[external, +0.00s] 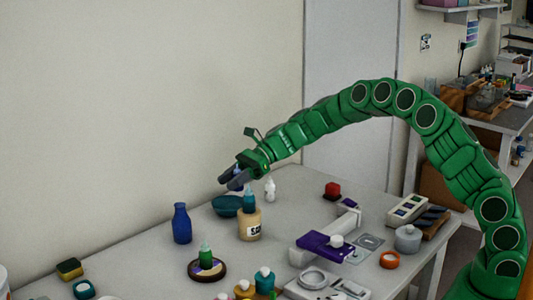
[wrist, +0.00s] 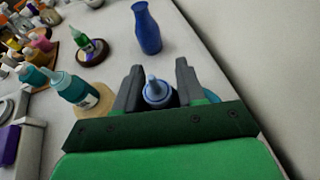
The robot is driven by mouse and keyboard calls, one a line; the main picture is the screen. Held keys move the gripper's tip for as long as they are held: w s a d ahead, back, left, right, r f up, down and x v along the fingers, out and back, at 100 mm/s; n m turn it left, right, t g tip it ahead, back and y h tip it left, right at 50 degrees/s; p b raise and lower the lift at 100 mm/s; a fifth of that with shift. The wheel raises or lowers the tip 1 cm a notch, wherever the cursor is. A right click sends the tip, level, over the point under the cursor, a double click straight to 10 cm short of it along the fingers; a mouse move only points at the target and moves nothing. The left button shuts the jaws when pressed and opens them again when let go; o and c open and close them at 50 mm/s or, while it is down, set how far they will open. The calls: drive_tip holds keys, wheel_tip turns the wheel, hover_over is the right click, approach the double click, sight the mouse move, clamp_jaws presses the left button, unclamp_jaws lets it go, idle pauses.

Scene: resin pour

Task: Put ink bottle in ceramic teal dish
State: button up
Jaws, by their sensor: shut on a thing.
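My gripper (external: 232,184) is shut on a small dark bottle with a light blue nozzle, which I take as the ink bottle (wrist: 157,92). The nozzle points up between the two fingers in the wrist view. In the external view the fingers mostly hide the bottle. The ceramic teal dish (external: 226,207) sits on the table just below my gripper, and the held bottle is above it. In the wrist view only a sliver of the dish (wrist: 212,96) shows beside the right finger; my gripper hides the rest.
A green bottle (external: 206,258) stands nearer. The wall is close behind.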

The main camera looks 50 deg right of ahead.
drive_tip(key=shift+w+a+f, duration=0.1)
drive_tip(key=shift+w+f, duration=0.1)
drive_tip(key=shift+f, duration=0.85)
drive_tip(key=shift+w+f, duration=0.15)
drive_tip(key=shift+f, duration=0.85)
drive_tip(key=shift+f, duration=0.55)
drive_tip(key=o, duration=1)
drive_tip(key=shift+o, duration=0.2)
